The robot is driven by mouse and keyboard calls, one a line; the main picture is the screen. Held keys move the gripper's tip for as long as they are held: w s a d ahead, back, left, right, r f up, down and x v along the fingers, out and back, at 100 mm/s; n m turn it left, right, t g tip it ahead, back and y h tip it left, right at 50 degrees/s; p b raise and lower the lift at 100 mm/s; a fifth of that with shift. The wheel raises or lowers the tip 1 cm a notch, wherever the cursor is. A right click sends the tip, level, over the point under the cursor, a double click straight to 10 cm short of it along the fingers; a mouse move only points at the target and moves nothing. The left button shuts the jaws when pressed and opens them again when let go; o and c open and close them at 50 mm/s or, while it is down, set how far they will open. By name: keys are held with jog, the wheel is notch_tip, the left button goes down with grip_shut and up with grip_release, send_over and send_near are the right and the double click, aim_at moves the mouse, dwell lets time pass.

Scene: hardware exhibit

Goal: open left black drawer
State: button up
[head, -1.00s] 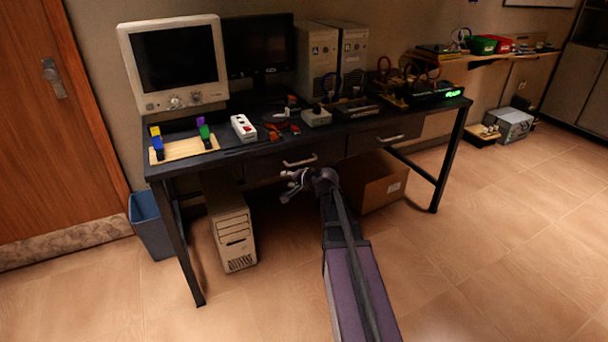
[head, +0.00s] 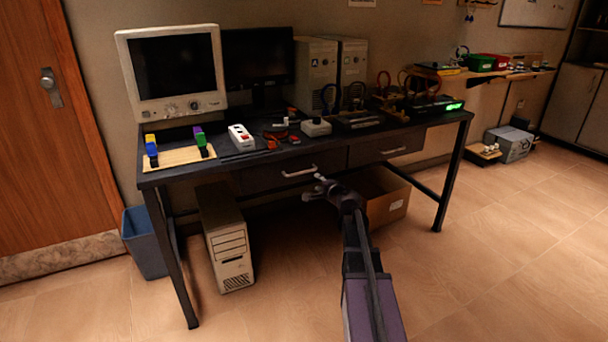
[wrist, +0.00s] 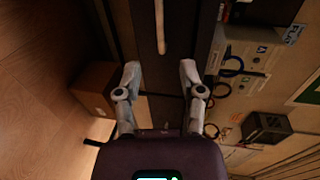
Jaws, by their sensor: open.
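The left black drawer (head: 262,181) sits under the desktop, and its front looks flush with the desk. Its pale bar handle (head: 299,171) also shows at the top of the wrist view (wrist: 159,25). My gripper (head: 319,186) is in front of the drawer, a little below and right of the handle in the head view. In the wrist view my gripper (wrist: 160,70) has its two fingers spread, with nothing between them. The handle lies beyond the fingertips, roughly in line with the gap, and is not touched.
A second drawer (head: 385,148) is to the right. A beige computer tower (head: 229,247) and a cardboard box (head: 388,205) stand below. The floor in front is clear.

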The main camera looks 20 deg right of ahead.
aim_at(302, 173)
jog(key=b+x, duration=0.3)
jog(key=x, duration=1.1)
jog(key=shift+s, duration=0.1)
